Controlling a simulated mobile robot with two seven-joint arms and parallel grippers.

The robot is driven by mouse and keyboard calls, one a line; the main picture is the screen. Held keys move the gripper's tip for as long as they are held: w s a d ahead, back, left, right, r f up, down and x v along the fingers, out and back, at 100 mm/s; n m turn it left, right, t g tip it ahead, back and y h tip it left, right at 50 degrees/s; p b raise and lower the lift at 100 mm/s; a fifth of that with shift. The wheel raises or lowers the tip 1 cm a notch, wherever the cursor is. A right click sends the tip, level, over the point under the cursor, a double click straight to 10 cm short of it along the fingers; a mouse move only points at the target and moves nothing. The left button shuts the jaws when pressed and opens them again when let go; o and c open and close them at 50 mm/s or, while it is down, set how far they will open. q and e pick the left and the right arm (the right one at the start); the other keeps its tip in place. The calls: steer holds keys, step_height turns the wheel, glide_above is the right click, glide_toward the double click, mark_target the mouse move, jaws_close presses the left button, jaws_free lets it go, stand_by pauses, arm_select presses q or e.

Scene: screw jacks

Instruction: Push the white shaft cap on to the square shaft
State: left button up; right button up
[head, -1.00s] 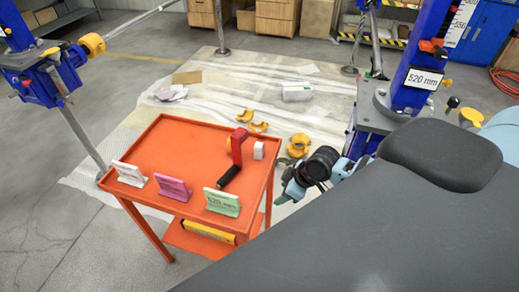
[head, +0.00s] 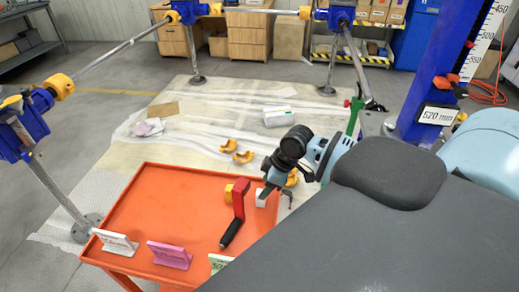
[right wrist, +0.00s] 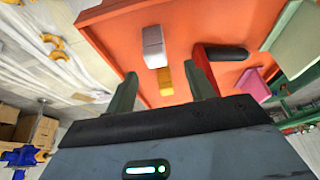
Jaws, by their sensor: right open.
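The white shaft cap (head: 261,198) sits on the orange cart (head: 185,215) near its right edge, next to a red crank (head: 239,198) with a black handle. My right gripper (head: 277,190) is open and empty by the cart's right edge, close to the cap. In the right wrist view the cap (right wrist: 153,45) shows as a pale block beyond the open fingers (right wrist: 163,65), apart from them. I cannot make out the square shaft for sure. My left gripper is not in view.
White, pink and green cards (head: 169,254) stand along the cart's near edge. A blue jack post with a 520 mm label (head: 437,114) rises at right. Yellow clamp pieces (head: 243,157) lie on the floor sheet behind the cart.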

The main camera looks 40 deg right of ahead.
steer(key=shift+x, duration=1.05)
steer(key=shift+w+f, duration=0.15)
steer(key=shift+w, duration=0.05)
steer(key=shift+f, duration=0.3)
steer(key=x, duration=0.4)
steer(key=shift+d+f, duration=0.2)
steer(key=shift+f, duration=0.05)
steer(key=c, duration=1)
steer(key=shift+c, duration=0.2)
